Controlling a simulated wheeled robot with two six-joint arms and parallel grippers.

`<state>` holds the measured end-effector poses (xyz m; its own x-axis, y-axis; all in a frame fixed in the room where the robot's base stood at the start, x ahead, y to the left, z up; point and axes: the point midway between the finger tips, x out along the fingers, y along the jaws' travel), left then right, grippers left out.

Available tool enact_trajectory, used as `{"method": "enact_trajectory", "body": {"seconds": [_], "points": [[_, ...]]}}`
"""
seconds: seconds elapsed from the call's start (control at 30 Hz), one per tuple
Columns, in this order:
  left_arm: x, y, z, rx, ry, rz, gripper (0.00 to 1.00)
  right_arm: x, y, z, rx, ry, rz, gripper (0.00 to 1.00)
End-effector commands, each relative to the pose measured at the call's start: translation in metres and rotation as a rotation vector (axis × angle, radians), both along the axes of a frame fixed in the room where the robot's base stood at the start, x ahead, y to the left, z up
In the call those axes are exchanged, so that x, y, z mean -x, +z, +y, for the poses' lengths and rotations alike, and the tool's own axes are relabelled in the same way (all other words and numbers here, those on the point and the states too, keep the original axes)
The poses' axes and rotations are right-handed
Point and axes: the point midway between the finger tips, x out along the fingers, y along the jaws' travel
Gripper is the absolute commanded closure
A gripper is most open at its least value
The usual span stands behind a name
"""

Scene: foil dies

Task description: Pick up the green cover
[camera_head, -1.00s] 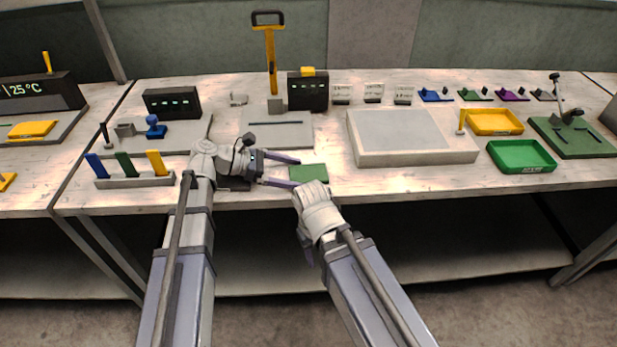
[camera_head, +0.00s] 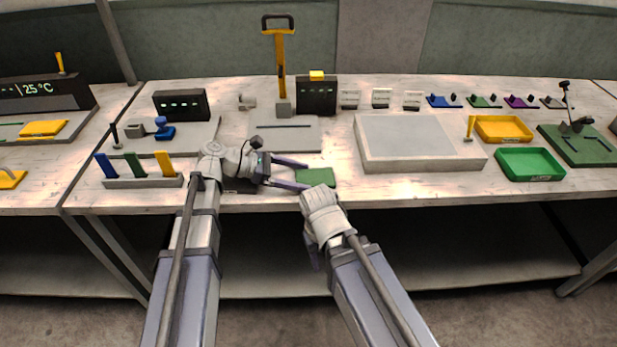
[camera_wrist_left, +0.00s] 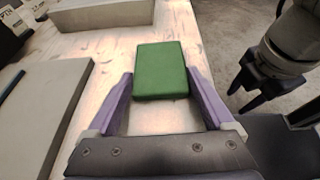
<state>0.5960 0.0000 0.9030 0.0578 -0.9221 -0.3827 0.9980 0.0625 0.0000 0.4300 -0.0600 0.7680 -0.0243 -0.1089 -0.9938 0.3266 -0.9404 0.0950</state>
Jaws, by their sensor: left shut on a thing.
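The green cover (camera_head: 315,177) is a flat green block at the front edge of the bench. My left gripper (camera_head: 306,177) reaches in from the left and is shut on the cover's sides. In the left wrist view the cover (camera_wrist_left: 161,70) sits between the two purple fingertips, its far part sticking out beyond them. I cannot tell whether it is clear of the bench top. My right gripper (camera_wrist_left: 247,95) shows as dark fingers at the right of the left wrist view, apart from the cover; its opening is unclear.
A large pale block (camera_head: 420,143) stands right of the cover, with a yellow tray (camera_head: 503,139) and a green tray (camera_head: 530,178) beyond it. A grey plate with a yellow-handled press (camera_head: 281,70) is behind. A rack (camera_head: 145,182) with coloured strips stands left.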

Motion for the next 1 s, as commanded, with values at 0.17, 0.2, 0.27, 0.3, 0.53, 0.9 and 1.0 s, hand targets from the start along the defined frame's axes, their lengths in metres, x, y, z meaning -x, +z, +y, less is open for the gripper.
{"method": "enact_trajectory", "body": {"seconds": [0.17, 0.2, 0.27, 0.3, 0.53, 0.9, 1.0], "points": [[0.000, 0.006, 0.000, 0.000, 0.000, 0.000, 0.70, 0.000, 0.006, 0.000, 0.000, 0.000, 0.000, 0.50], [0.000, 0.009, 0.000, 0.000, 0.000, 0.000, 0.70, 0.000, 0.009, 0.000, 0.000, 0.000, 0.000, 0.50], [0.000, 0.014, 0.000, 0.000, 0.000, 0.000, 0.70, 0.000, 0.014, 0.000, 0.000, 0.000, 0.000, 0.50], [0.000, 0.018, 0.000, 0.000, 0.000, 0.000, 0.70, 0.000, 0.018, 0.000, 0.000, 0.000, 0.000, 0.50], [0.000, 0.051, 0.000, 0.000, 0.000, 0.000, 0.70, 0.000, 0.051, 0.000, 0.000, -0.001, 0.000, 0.50], [0.000, 0.099, 0.000, 0.000, 0.000, 0.000, 0.70, 0.000, 0.099, 0.000, 0.000, -0.001, 0.000, 0.50], [0.000, 0.101, 0.000, 0.000, 0.000, 0.000, 0.70, 0.000, 0.101, 0.000, 0.000, -0.001, 0.000, 0.50]]}}
